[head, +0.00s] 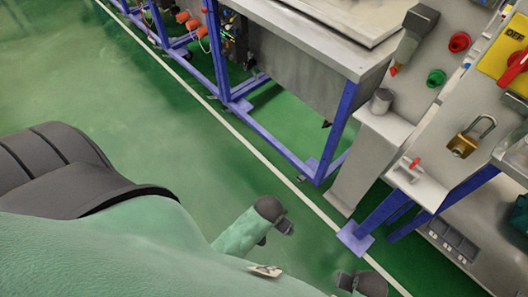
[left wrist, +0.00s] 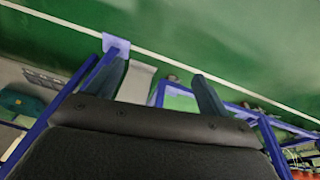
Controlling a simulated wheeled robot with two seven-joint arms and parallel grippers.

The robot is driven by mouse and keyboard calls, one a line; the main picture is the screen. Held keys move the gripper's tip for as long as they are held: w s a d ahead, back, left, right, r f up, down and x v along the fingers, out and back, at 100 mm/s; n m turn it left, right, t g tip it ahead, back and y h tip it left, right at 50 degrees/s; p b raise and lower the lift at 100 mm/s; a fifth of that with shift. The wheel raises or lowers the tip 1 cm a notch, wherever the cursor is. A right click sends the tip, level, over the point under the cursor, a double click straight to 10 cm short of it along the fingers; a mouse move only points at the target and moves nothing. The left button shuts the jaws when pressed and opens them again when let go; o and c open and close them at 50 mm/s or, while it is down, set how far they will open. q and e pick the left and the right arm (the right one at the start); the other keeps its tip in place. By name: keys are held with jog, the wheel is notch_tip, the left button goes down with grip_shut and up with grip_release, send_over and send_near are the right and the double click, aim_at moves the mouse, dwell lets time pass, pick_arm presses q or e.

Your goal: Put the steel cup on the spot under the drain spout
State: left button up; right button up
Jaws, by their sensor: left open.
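The steel cup (head: 381,101), a small grey cylinder, stands upright on the narrow pale ledge right of the blue-framed bench. A grey fitting with an orange-red tip (head: 393,70) slants down above and right of it; I cannot tell whether this is the drain spout. The spot is not clearly seen. My left gripper (head: 284,226) is low over the floor, well away from the cup. Its two fingers are apart and empty in the left wrist view (left wrist: 163,88). My right gripper (head: 347,281) is partly in view at the bottom edge, its jaws unclear.
The blue-framed bench (head: 345,105) stands at the upper right. A panel with red (head: 459,42) and green (head: 436,78) buttons, a brass padlock (head: 462,145) and a red-handled valve (head: 413,165) lie to the right. The green floor (head: 150,110) is clear.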

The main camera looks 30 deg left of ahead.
pick_arm(q)
jog(key=s+a+f+g, duration=0.1)
jog(key=s+a+f, duration=0.1)
jog(key=s, duration=0.4)
jog(key=shift+s+a+f, duration=0.2)
jog(key=shift+f, duration=0.05)
dwell(0.6)
dwell(1.0)
